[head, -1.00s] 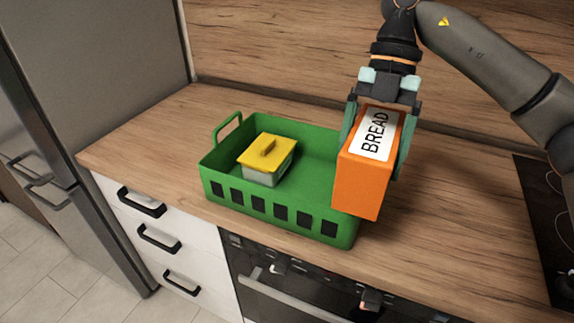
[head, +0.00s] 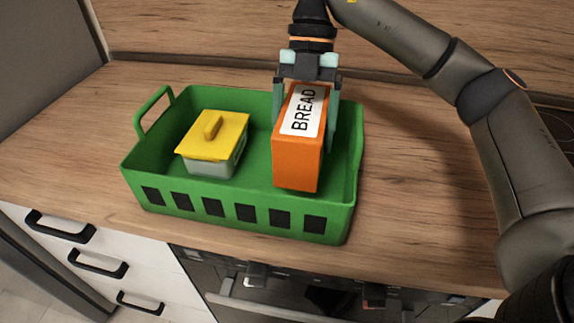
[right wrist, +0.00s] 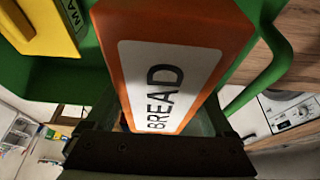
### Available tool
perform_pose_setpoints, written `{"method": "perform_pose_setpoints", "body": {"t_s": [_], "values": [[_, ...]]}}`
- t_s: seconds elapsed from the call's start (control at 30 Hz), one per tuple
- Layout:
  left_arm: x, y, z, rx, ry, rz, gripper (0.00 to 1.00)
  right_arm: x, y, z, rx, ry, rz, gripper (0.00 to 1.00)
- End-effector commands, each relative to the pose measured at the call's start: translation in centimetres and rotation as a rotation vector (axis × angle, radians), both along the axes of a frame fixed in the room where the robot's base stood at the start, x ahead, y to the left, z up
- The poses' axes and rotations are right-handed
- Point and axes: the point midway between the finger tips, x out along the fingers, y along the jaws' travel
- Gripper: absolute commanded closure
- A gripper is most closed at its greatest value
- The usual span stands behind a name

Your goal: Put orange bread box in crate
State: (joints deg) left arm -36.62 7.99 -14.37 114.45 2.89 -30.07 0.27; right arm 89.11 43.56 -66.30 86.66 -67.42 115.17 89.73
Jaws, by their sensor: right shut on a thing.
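The orange bread box (head: 297,163) has a white label reading BREAD. My right gripper (head: 305,105) is shut on it from above, with one finger on each side. The box is upright within the right part of the green crate (head: 245,215); I cannot tell whether it touches the crate floor. In the right wrist view the bread box (right wrist: 215,30) fills the middle, with the green crate (right wrist: 60,82) around it. My left gripper is not in view.
A grey container with a yellow lid (head: 213,137) stands in the left part of the crate. The wooden counter (head: 420,190) is clear to the right of the crate. The wooden splashback (head: 200,30) rises behind.

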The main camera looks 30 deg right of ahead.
Motion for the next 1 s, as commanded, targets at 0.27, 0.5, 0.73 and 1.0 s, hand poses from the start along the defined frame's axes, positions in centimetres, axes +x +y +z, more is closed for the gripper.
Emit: {"method": "perform_pose_setpoints", "body": {"t_s": [0.27,0.5,0.73,1.0], "values": [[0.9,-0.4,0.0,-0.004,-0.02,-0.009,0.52,0.0,0.0,-2.7,0.002,-0.001,0.0,0.99],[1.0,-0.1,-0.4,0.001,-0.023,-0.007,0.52,0.0,0.0,-5.7,0.0,-0.001,-0.001,0.99],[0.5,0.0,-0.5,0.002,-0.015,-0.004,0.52,0.0,0.0,-5.7,0.001,-0.003,0.0,0.99],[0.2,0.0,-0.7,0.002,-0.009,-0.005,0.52,0.0,0.0,-6.0,0.0,-0.001,0.0,0.0]]}}
